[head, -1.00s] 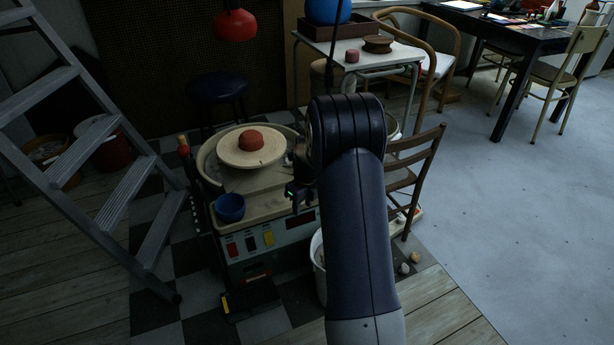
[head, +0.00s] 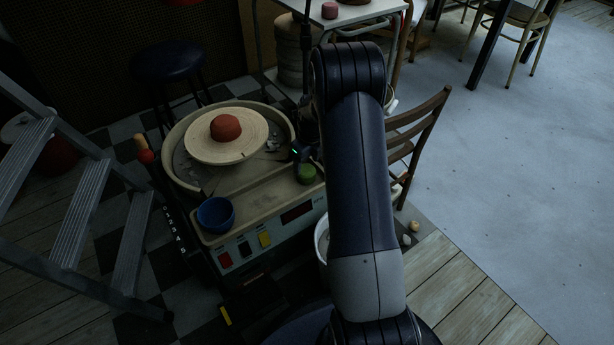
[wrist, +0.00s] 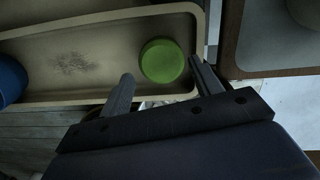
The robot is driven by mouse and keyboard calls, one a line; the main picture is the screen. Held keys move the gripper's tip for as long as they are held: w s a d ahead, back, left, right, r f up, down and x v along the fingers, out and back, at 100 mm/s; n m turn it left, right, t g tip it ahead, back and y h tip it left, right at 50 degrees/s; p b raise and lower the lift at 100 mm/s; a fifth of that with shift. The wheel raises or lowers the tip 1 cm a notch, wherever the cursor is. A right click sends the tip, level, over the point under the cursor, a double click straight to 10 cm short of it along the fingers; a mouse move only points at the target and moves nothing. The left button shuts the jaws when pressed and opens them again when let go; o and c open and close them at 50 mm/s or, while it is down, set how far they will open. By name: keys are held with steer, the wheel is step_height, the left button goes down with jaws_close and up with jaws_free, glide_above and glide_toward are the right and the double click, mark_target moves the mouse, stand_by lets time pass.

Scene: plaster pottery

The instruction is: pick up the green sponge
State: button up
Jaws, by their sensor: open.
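The green sponge (head: 306,174) is a small round piece on the right end of the pottery wheel's front tray (head: 262,197). In the wrist view the sponge (wrist: 162,61) lies near the tray's right end. My gripper (wrist: 158,80) is open and empty, with one finger to the left of the sponge and the other close to its right side. The sponge shows just beyond and between the fingers; I cannot tell the height gap. In the head view my arm hides most of my gripper.
A blue bowl (head: 215,214) stands at the tray's left end and shows at the left edge of the wrist view. The wheel head (head: 226,150) bears a red-brown clay lump (head: 226,128). A brown chair (head: 412,140) stands to the right; a metal ladder (head: 75,215) leans at the left.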

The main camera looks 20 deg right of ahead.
mark_target(306, 170)
steer(key=f+b, duration=0.2)
steer(key=f, duration=0.3)
steer(key=shift+w, duration=0.2)
steer(key=shift+c, duration=0.4)
steer(key=c, duration=0.5)
steer(key=shift+c, duration=0.2)
step_height(306, 170, up, 10)
steer(key=p, duration=0.3)
